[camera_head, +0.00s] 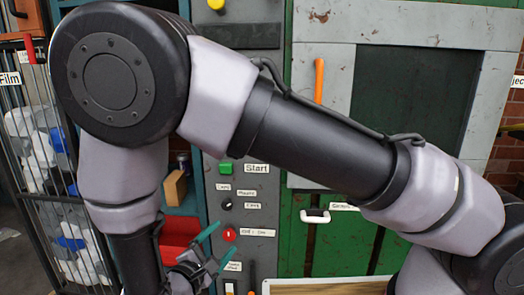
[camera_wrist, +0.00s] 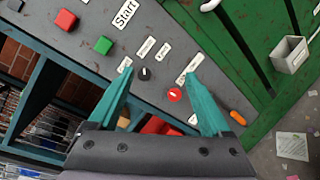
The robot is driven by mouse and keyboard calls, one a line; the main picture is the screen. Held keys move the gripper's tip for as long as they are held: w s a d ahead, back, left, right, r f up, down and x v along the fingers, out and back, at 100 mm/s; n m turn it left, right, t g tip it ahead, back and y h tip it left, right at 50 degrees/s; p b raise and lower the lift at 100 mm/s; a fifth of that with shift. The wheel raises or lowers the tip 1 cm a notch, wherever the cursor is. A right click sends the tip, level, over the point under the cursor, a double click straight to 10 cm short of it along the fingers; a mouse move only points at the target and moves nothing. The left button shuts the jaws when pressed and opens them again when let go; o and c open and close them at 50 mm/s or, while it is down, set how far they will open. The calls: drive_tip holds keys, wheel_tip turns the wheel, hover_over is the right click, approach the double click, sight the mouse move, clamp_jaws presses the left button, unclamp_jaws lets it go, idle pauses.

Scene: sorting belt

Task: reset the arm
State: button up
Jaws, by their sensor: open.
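My arm spans the head view, bent at a large dark joint at the upper left. My gripper (camera_head: 212,247) hangs low in front of the grey control panel (camera_head: 240,185). In the wrist view my gripper (camera_wrist: 162,88) shows two teal fingers spread apart with nothing between them but the panel behind. The red round knob (camera_wrist: 175,95) and a black knob (camera_wrist: 145,73) appear between the fingers, beyond the tips. I cannot tell any contact with the panel.
A green button (camera_head: 226,168) labelled Start sits on the panel. A green door with a white handle (camera_head: 315,216) is to the right. A wire cage (camera_head: 50,150) with white and blue items stands left. A red bin (camera_head: 180,228) is behind the gripper.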

drive_tip(key=w+d+r+m+g+h, duration=0.1)
drive_tip(key=w+d+r+m+g, duration=0.4)
drive_tip(key=d+r, duration=0.4)
drive_tip(key=w+d+r+m+g+h, duration=0.1)
drive_tip(key=w+d+r+m+g, duration=0.2)
drive_tip(key=d+r+m+g, duration=0.65)
drive_tip(key=s+d+r+m+t+y, duration=0.3)
drive_tip(key=d+r+m+y, duration=0.2)
drive_tip(key=d+r, duration=0.3)
drive_tip(key=s+d+r+m+t+y, duration=0.3)
drive_tip(key=d+r+m+y, duration=0.2)
drive_tip(key=d+r, duration=0.3)
drive_tip(key=shift+s+d+m, duration=0.25)
drive_tip(key=shift+s+m, duration=0.1)
drive_tip(key=shift+r, duration=0.1)
